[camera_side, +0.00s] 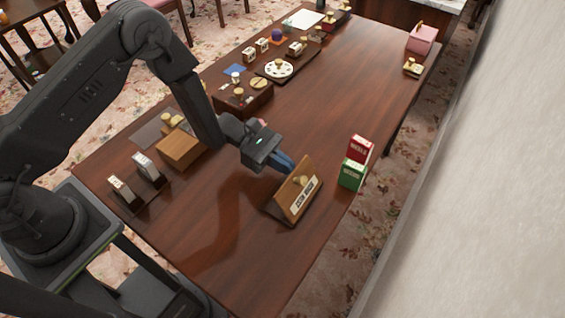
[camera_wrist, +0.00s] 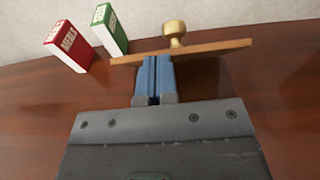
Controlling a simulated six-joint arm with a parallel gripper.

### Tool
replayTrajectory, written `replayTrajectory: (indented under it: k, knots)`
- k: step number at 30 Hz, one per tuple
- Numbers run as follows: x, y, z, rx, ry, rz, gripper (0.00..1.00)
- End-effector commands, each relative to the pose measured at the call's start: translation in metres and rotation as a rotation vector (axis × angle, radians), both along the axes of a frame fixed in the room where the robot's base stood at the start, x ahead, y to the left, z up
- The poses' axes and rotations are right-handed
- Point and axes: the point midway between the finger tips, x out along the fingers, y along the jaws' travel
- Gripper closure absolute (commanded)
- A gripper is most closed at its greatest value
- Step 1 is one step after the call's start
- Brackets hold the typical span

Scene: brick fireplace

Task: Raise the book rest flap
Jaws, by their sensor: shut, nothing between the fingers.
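The book rest flap (camera_side: 300,187) is a wooden panel with a brass knob and a white label with dark lettering. It stands tilted up from a dark base (camera_side: 272,211) on the table. In the wrist view the flap (camera_wrist: 215,49) shows edge-on as a thin board, with the brass knob (camera_wrist: 174,33) beyond it. My gripper (camera_side: 287,166) is shut and empty, its blue fingers at the flap's back side. In the wrist view my fingertips (camera_wrist: 153,62) reach the board's edge; I cannot tell if they touch it.
A red box (camera_side: 359,148) and a green box (camera_side: 351,174) stand right of the flap, near the table's edge. A wooden box (camera_side: 180,149) and two small card holders stand at left. Several small items line the far left side. The table's middle is clear.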

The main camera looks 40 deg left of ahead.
Motion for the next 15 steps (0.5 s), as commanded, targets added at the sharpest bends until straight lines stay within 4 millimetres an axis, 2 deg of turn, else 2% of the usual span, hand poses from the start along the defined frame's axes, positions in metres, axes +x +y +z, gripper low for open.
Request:
replayTrajectory:
  k: [1, 7, 15]
  knots:
    - [0.0, -0.006, 0.006, 0.01, -0.004, -0.004, 1.0]
    - [0.0, -0.018, 0.016, 0.099, -0.001, -0.004, 1.0]
    - [0.0, -0.02, 0.017, 0.097, 0.002, -0.001, 1.0]
